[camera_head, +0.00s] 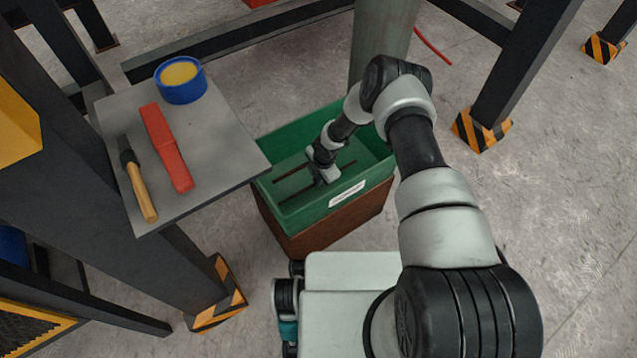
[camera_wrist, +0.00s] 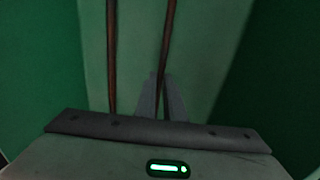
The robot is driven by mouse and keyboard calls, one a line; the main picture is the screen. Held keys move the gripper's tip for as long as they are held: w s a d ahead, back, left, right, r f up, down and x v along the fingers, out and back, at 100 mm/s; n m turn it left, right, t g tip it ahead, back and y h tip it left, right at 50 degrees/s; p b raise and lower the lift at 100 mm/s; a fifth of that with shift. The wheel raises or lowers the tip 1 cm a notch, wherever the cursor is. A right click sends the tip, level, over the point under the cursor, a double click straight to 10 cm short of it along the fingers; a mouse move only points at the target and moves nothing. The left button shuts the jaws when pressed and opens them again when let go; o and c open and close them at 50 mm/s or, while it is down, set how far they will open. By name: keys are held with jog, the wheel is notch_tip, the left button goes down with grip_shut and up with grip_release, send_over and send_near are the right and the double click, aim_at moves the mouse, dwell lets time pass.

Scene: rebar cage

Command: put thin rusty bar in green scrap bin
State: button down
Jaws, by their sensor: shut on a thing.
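The green scrap bin (camera_head: 290,221) stands in the middle of the head view, with a white label on its front. My gripper (camera_head: 323,178) reaches down inside it. In the wrist view the fingers (camera_wrist: 161,98) are shut on a thin rusty bar (camera_wrist: 168,42). This bar (camera_head: 294,196) sticks out on both sides of my gripper in the head view, within the bin's walls. A second thin rusty bar (camera_wrist: 111,52) lies beside it, apart from the fingers; in the head view this one (camera_head: 289,174) is farther back. I cannot tell whether the held bar touches the bin floor.
A round column (camera_head: 383,40) stands behind the bin. Dark posts with striped feet (camera_head: 482,130) stand around; floor at right is clear.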

notch_tip(320, 180, down, 2)
jog(key=c, duration=1.9)
grip_release()
jog(key=shift+f, duration=0.1)
jog(key=shift+o, duration=0.2)
